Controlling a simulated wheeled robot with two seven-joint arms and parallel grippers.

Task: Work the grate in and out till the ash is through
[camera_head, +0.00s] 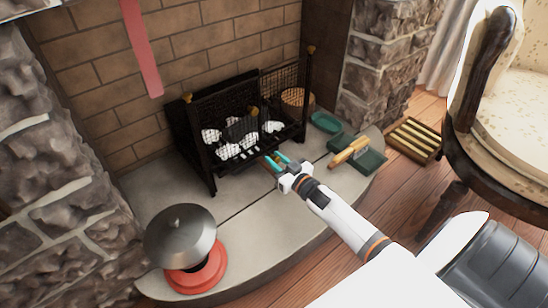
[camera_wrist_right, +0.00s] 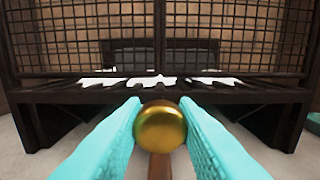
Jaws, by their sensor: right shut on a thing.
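The black fire grate (camera_head: 211,172) stands on the stone hearth, with a mesh front. Pale ash lumps (camera_head: 238,151) lie inside it, and a white line of them shows behind the bars in the right wrist view (camera_wrist_right: 150,80). A brass knob (camera_wrist_right: 161,127) on a brown rod sits between the turquoise fingers of my right gripper (camera_head: 274,162). The gripper is shut on this knob, low in front of the grate. The fingers hide the knob in the head view. The space under the grate is mostly hidden. My left gripper is not in view.
A steel dome (camera_head: 180,234) sits over a red base (camera_head: 196,277) at the hearth's left. A green dustpan (camera_head: 370,160) with a wooden-handled brush (camera_head: 349,151) and a green dish (camera_head: 325,122) lie at the right. An armchair (camera_head: 520,110) stands beyond.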

